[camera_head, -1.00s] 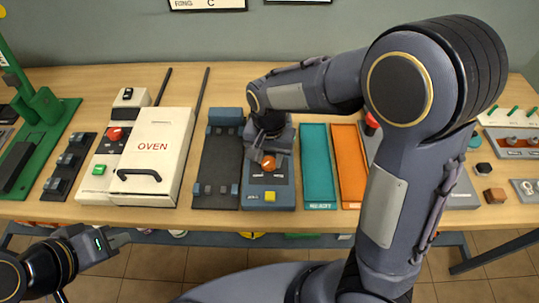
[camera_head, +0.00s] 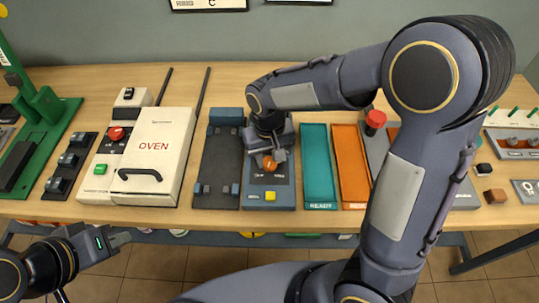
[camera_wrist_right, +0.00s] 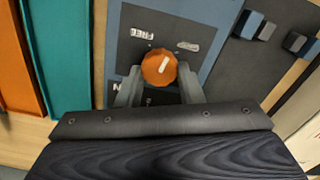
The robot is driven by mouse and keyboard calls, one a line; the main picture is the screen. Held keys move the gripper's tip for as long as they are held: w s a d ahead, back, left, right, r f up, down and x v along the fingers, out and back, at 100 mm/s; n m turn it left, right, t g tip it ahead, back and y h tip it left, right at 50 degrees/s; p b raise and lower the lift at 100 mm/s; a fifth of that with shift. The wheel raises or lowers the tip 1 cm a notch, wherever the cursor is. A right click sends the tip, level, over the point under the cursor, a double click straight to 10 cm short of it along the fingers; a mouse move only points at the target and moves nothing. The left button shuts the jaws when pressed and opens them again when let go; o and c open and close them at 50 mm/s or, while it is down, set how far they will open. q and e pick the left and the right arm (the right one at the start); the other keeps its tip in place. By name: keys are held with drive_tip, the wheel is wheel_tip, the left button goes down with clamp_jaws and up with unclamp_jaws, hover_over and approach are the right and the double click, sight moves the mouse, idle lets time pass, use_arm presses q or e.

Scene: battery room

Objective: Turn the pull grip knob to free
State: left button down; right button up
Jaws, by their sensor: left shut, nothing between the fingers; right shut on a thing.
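The orange round knob (camera_head: 269,163) with a white pointer mark sits on the dark face of a blue-grey unit (camera_head: 284,199) on the bench. My right gripper (camera_head: 266,158) reaches down over it and is shut on it. In the right wrist view the knob (camera_wrist_right: 159,67) sits between the two grey fingers (camera_wrist_right: 160,76), its white mark slanting slightly to the right toward the top. My left gripper (camera_head: 118,238) is shut and empty, low at the left in front of the bench.
Left of the unit stand a dark grey panel (camera_head: 217,168) and a white oven box (camera_head: 155,150) with a black handle. Right of it lie a teal tray (camera_head: 317,165) and an orange tray (camera_head: 350,165). A red button (camera_head: 375,119) shows beside my right arm.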

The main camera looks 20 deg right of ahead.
sight(268, 161)
drive_tip(key=n, duration=0.5)
drive_tip(key=shift+n, duration=0.3)
drive_tip(key=n, duration=0.5)
drive_tip(key=shift+s+a, duration=0.1)
drive_tip(key=shift+a, duration=0.05)
drive_tip(key=shift+n, duration=0.4)
drive_tip(key=o, duration=1)
drive_tip(key=shift+c, duration=0.2)
wheel_tip(268, 161, up, 8)
drive_tip(key=shift+f, duration=0.1)
